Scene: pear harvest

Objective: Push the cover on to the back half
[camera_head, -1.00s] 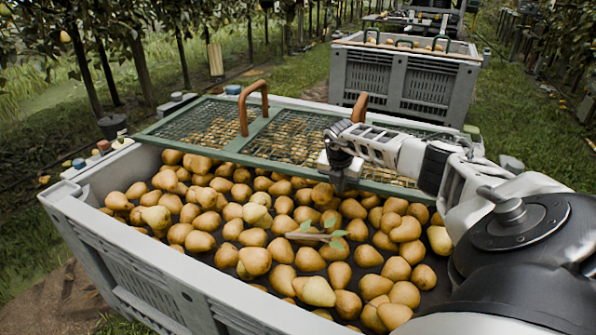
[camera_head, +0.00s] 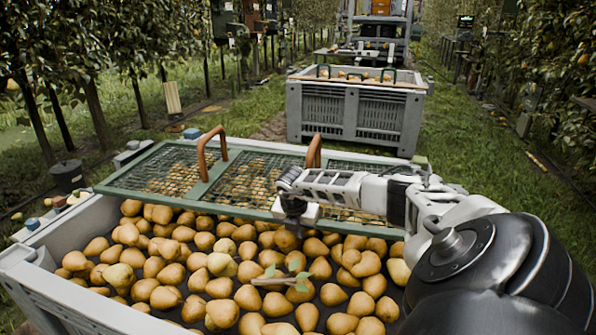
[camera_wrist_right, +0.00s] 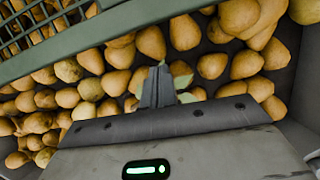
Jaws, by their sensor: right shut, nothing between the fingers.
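The cover (camera_head: 170,203) is a green frame with mesh panels and two brown upright handles (camera_head: 210,148). It lies across the back part of the near grey bin (camera_head: 75,297), with pears showing under its mesh. The front part of the bin is uncovered. My right gripper (camera_head: 293,219) is shut and empty, pointing down at the cover's front bar, right of the middle. Whether it touches the bar is unclear. In the right wrist view the shut fingers (camera_wrist_right: 158,88) are over pears, and the cover's green bar (camera_wrist_right: 95,38) crosses the upper left. My left gripper is out of view.
Many pears (camera_head: 195,265) fill the open front part, with a leafy twig (camera_head: 280,281) on top. A second grey bin (camera_head: 350,112) stands behind on the grass. Small items and a dark bucket (camera_head: 67,176) are by the bin's left side. Trees line both sides.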

